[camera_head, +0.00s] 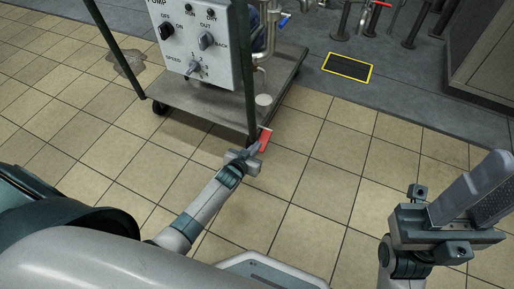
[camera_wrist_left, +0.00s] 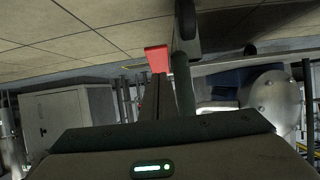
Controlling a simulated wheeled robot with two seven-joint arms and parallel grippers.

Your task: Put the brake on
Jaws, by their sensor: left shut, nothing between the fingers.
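A red brake pedal (camera_head: 265,139) sticks out at the near right corner of the wheeled pump cart (camera_head: 205,100), low over the tiled floor. My left gripper (camera_head: 256,148) is shut and empty, with its fingertips right at the pedal's near left side. In the left wrist view the red pedal (camera_wrist_left: 157,57) shows just past the tips of the dark shut fingers (camera_wrist_left: 157,85). I cannot tell whether they touch. A dark caster wheel (camera_wrist_left: 186,28) is beside the pedal there.
The cart carries a grey pump control box (camera_head: 195,40) with knobs, and a dark green frame post (camera_head: 246,75) rises near the pedal. A yellow-edged dark floor plate (camera_head: 347,67) lies at the back right. Tiled floor to the right is clear.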

